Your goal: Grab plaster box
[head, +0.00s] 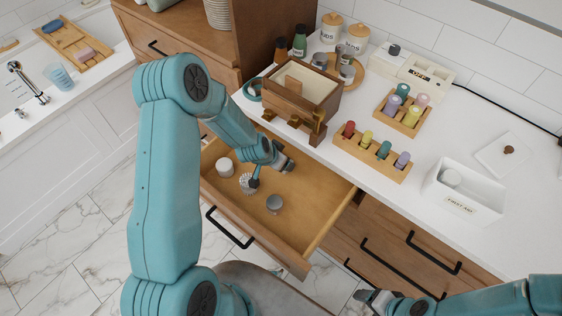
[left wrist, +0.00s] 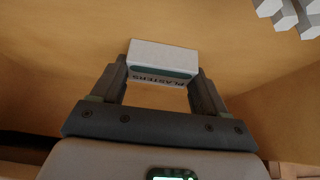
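The plaster box (left wrist: 163,60) is small and white with a green band and the word PLASTERS. In the left wrist view it sits between the fingertips of my left gripper (left wrist: 160,72), one finger close along each end. I cannot tell whether the fingers press on it. In the head view my left gripper (head: 268,172) reaches down into the open drawer (head: 310,215) and the box is hidden there. My right gripper (head: 375,298) is low at the bottom edge, away from the drawer; its finger opening is unclear.
In the drawer are a white jar (head: 225,167), a white ribbed item (head: 247,184) and a grey round container (head: 274,204). The counter above holds a wooden box (head: 285,100), wooden racks of coloured bottles (head: 370,152) and a white first aid bin (head: 462,195). The drawer's front right floor is clear.

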